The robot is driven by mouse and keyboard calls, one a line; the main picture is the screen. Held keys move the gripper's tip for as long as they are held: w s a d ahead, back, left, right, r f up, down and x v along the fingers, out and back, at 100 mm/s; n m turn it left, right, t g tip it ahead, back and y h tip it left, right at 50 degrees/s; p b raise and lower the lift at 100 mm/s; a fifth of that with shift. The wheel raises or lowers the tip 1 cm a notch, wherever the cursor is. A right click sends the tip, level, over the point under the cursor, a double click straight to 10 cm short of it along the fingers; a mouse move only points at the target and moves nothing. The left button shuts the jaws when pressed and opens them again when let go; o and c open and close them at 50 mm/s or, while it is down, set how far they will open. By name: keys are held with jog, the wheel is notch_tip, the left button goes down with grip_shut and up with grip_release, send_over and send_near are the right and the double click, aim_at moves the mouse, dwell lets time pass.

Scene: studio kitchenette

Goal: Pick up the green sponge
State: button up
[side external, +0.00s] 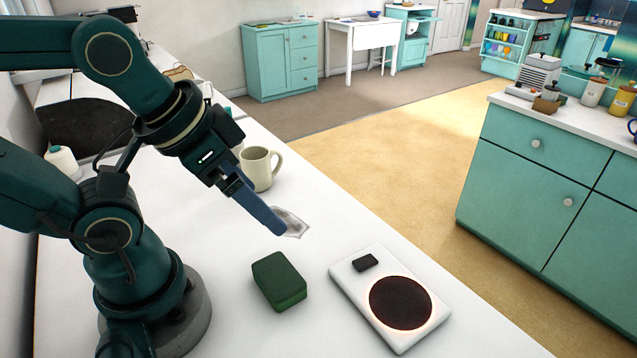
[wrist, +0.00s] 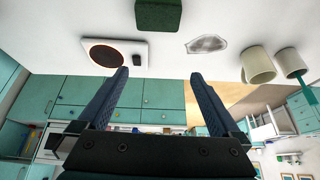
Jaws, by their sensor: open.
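The green sponge (side external: 279,281) is a dark green block lying flat on the white counter (side external: 230,325), left of a white hot plate. It also shows in the wrist view (wrist: 158,14), at the top edge and partly cut off. My gripper (side external: 281,229) is above the counter, apart from the sponge and behind it in the side view. In the wrist view its two blue fingers (wrist: 161,77) are spread with nothing between them. The side view shows the fingers overlapping.
The hot plate (side external: 346,281) with a dark round burner stands right of the sponge. A small clear, crumpled-looking item (side external: 297,222) lies near my fingertips. Bare counter lies around the sponge.

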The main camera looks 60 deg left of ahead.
jog(key=m, duration=0.1)
jog(key=m+g+y, duration=0.3)
jog(key=m+g, duration=0.1)
jog(key=m, duration=0.9)
send_over(274, 269)
jog(key=w, duration=0.1)
jog(key=f, duration=0.5)
jog(key=shift+d+f, duration=0.2)
jog(key=shift+f, duration=0.15)
jog(key=f+m, duration=0.1)
jog(key=d+f+m+g+y, duration=0.1)
jog(key=f+m, duration=0.1)
jog(key=f, duration=0.1)
jog(key=shift+s+d+f+g, duration=0.1)
jog(key=shift+s+d+g, duration=0.2)
jog(key=shift+s+d, duration=0.05)
jog(key=shift+s+f+m+y, duration=0.15)
jog(key=shift+f+m+y, duration=0.1)
jog(key=shift+m+y, duration=0.05)
jog(key=shift+x, duration=2.4)
jog(key=shift+d, duration=0.1)
jog(key=c, duration=1.5)
jog(key=shift+o, duration=0.2)
